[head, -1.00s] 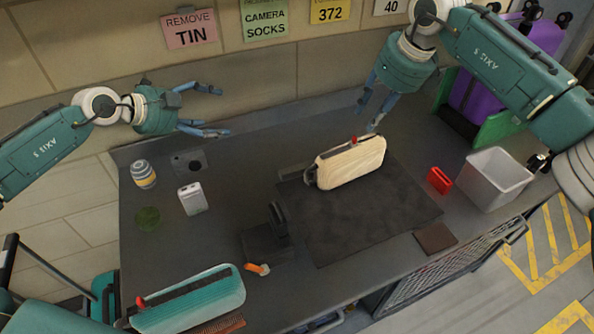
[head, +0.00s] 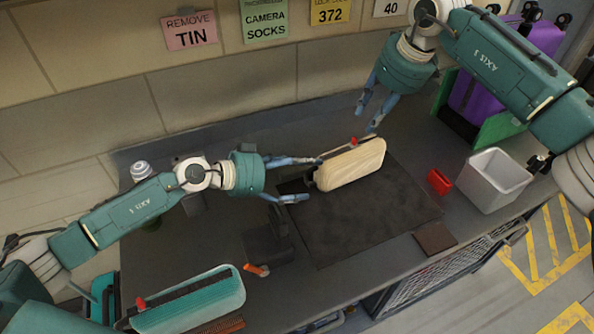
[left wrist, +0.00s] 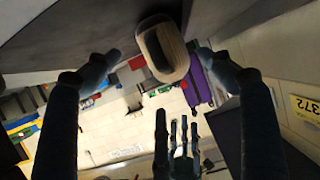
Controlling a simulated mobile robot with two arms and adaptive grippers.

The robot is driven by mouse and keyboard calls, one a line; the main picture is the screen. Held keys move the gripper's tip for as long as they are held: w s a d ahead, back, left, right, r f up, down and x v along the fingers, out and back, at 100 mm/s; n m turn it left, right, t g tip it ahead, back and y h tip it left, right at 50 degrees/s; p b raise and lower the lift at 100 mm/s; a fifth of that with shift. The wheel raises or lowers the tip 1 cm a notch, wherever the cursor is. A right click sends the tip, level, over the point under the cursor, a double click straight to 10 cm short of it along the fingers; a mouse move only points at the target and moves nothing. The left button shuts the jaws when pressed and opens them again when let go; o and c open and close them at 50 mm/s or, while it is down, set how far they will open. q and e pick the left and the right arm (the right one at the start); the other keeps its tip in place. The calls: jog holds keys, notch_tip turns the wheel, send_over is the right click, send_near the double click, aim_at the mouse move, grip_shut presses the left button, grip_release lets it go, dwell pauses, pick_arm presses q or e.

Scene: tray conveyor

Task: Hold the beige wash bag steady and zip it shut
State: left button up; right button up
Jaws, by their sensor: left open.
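The beige wash bag (head: 352,166) lies on the dark mat, its long side slanting up to the right. A red tab (head: 354,140) shows on its upper edge, near the middle. My left gripper (head: 312,179) is open at the bag's left end, one finger on the far side and the other on the near side. In the left wrist view the bag (left wrist: 163,50) appears end-on between the spread fingertips, apart from both. My right gripper (head: 366,121) is open and empty, above and behind the bag. How far the zip is closed cannot be made out.
The dark mat (head: 370,225) is clear in front of the bag. A red item (head: 439,181) and a grey bin (head: 494,180) stand right. A teal bag (head: 190,300) and an orange item (head: 257,270) lie front left. Purple luggage (head: 480,95) stands back right.

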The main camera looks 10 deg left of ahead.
aim_at(331, 172)
pick_arm(q)
jog(key=x, duration=0.9)
jog(key=shift+w+d+f, duration=0.1)
jog(key=shift+w+d, duration=0.1)
jog(key=shift+d, duration=0.05)
jog(key=c, duration=1)
jog(key=o, duration=1)
jog(key=c, duration=1.4)
jog(key=shift+o, duration=0.2)
